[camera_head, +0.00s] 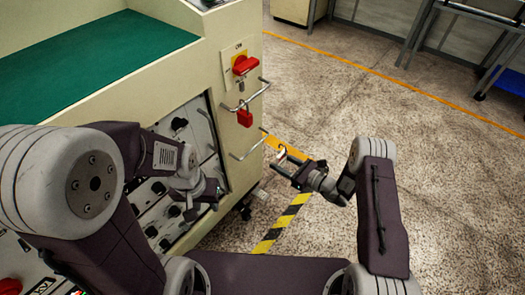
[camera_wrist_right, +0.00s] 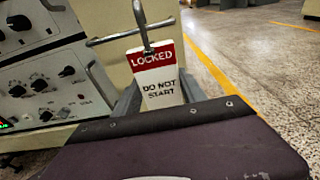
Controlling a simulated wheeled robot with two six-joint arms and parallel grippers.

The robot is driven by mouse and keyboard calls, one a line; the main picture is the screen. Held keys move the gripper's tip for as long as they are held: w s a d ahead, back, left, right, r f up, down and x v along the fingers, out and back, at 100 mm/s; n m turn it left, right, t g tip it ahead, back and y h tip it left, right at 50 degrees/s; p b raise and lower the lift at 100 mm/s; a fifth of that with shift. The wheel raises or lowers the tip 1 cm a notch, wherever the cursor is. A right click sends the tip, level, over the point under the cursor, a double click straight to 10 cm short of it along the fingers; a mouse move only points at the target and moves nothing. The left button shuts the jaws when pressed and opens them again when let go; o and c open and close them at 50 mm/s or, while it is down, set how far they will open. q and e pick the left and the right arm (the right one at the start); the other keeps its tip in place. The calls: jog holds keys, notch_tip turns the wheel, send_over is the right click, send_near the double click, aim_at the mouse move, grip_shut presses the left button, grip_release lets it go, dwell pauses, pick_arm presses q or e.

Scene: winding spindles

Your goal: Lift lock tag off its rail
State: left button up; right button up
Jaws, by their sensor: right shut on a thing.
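The lock tag is a white plate with a red band reading "LOCKED" and "DO NOT START" (camera_wrist_right: 160,88) in the right wrist view. My right gripper (camera_head: 284,163) is shut on it, with a finger on each side of the plate. A dark metal hook (camera_wrist_right: 141,22) rises from the tag's top and leaves the frame. A metal rail (camera_wrist_right: 112,38) shows close by; I cannot tell whether the hook is around it. In the head view a lower rail (camera_head: 250,146) is left of my right gripper. My left gripper (camera_head: 208,190) is near the control panel, its jaws unclear.
A red padlock (camera_head: 245,118) hangs at the upper rail (camera_head: 258,93), below a red rotary switch (camera_head: 244,65). The cream machine cabinet (camera_head: 228,25) has a panel of black knobs (camera_wrist_right: 45,80). Open floor (camera_head: 430,125) lies to the right.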

aim_at(283, 161)
jog(key=s+d+p, duration=0.1)
jog(key=s+d+r, duration=0.1)
jog(key=s+d+r+p, duration=0.1)
jog(key=d, duration=0.1)
jog(key=shift+r+p, duration=0.1)
jog(key=shift+p, duration=0.2)
jog(key=shift+s+d, duration=0.35)
jog(key=shift+d, duration=0.05)
